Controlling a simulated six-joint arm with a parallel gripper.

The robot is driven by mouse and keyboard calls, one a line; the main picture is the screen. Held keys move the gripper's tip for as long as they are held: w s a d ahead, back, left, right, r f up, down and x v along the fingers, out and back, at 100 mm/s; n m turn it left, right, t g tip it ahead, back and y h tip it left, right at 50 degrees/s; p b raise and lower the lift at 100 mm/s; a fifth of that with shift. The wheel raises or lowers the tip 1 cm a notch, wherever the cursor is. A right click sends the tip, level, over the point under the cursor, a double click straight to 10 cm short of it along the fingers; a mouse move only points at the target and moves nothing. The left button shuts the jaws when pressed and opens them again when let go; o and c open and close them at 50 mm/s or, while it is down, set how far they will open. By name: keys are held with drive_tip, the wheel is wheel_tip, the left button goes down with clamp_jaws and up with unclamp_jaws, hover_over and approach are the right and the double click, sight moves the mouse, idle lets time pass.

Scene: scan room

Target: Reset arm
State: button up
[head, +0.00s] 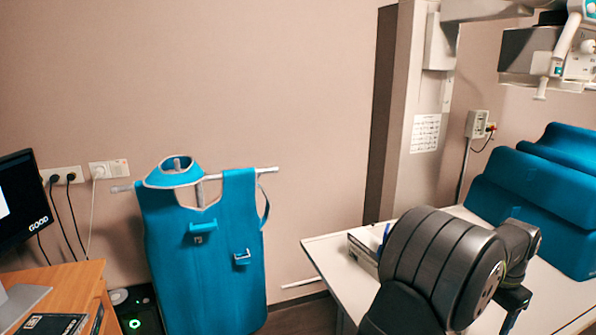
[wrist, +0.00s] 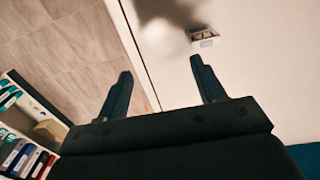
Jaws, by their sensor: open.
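My gripper (wrist: 160,88) shows in the wrist view with its two dark fingers spread apart and nothing between them. It is above the edge of a white table, with the tiled floor to the left. In the head view my dark arm is folded over the white table (head: 325,250) at the lower right. The fingertips cannot be made out there.
A small box (wrist: 204,38) lies on the table beyond the right finger. A box (head: 364,248) sits at the table's left end, partly behind my arm. Blue cushions (head: 535,195) are at the right. A blue apron (head: 205,262) hangs by the wall. A wooden desk (head: 62,285) stands at left.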

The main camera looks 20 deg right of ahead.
drive_tip(key=s+r, duration=0.3)
drive_tip(key=s, duration=0.2)
drive_tip(key=w+d+n, duration=0.2)
drive_tip(key=w, duration=1.4)
drive_tip(key=shift+m, duration=0.3)
drive_tip(key=w+f, duration=0.3)
drive_tip(key=w, duration=0.1)
drive_tip(key=w+a+f, duration=0.1)
drive_tip(key=w+f, duration=0.5)
drive_tip(key=w, duration=0.1)
drive_tip(key=shift+w+a+f, duration=0.1)
drive_tip(key=shift+w+a, duration=0.05)
drive_tip(key=shift+w, duration=0.2)
drive_tip(key=shift+f, duration=0.5)
drive_tip(key=shift+r, duration=0.1)
